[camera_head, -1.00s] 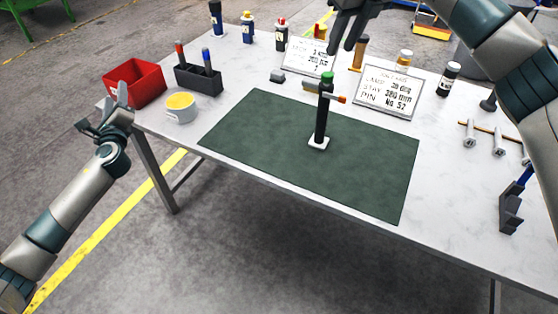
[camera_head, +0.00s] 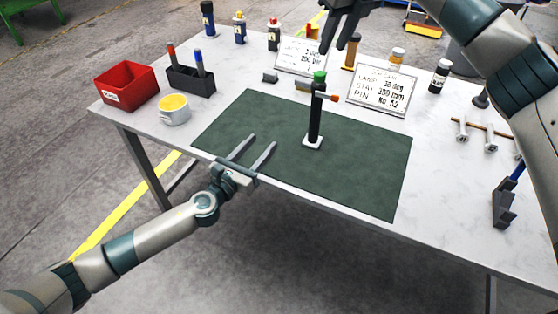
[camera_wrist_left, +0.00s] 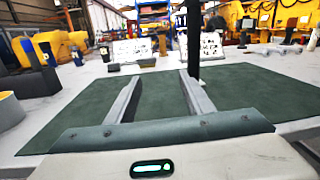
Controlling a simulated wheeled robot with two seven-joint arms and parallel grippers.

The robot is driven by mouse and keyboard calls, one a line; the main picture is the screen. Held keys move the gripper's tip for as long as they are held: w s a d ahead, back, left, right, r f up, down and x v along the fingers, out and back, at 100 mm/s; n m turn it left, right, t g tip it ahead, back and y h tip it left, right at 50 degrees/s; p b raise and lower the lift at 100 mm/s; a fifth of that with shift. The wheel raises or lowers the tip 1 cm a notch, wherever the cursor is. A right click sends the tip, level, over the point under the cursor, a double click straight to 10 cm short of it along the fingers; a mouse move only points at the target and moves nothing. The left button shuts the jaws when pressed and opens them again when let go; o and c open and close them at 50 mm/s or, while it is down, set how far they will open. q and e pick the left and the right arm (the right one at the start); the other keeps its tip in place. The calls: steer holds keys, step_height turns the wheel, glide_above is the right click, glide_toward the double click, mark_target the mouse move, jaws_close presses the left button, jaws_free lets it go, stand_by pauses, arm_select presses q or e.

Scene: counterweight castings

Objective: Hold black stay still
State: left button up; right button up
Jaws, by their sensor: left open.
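The black stay (camera_head: 315,118) stands upright on a white square base on the dark green mat (camera_head: 362,165). It has a green top and a small cross piece with an orange end near the top. In the left wrist view the stay (camera_wrist_left: 194,45) rises just beyond the fingers, its top cut off by the frame. My left gripper (camera_head: 258,145) is open and empty over the mat's front edge, to the left of the stay and apart from it. My right gripper (camera_head: 340,42) is above the back of the table, behind the stay; its fingers look apart with nothing visible between them.
A red bin (camera_head: 127,88), a black pen holder (camera_head: 190,80) and a cup with yellow inside (camera_head: 174,110) stand at the left. Two written signs (camera_head: 382,92) and several bottles line the back. Metal pins (camera_head: 490,138) lie at the right.

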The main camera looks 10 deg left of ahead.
mark_target(311, 131)
arm_select(q)
steer(key=s+d, duration=0.1)
steer(key=d, duration=0.1)
steer(key=d+f+m+g+h, duration=0.1)
steer(key=d, duration=0.1)
steer(key=s+d+f+m, duration=0.1)
steer(key=d, duration=0.1)
steer(key=shift+s+d+f+h, duration=0.1)
steer(key=shift+s+h, duration=0.2)
steer(key=shift+h, duration=0.1)
steer(key=shift+w, duration=0.15)
steer(key=x, duration=1.6)
steer(key=shift+d+f, duration=0.15)
steer(key=shift+d, duration=0.1)
steer(key=shift+w+d+f, duration=0.1)
steer(key=shift+w+d, duration=0.15)
steer(key=shift+w, duration=0.15)
steer(key=shift+c, duration=0.2)
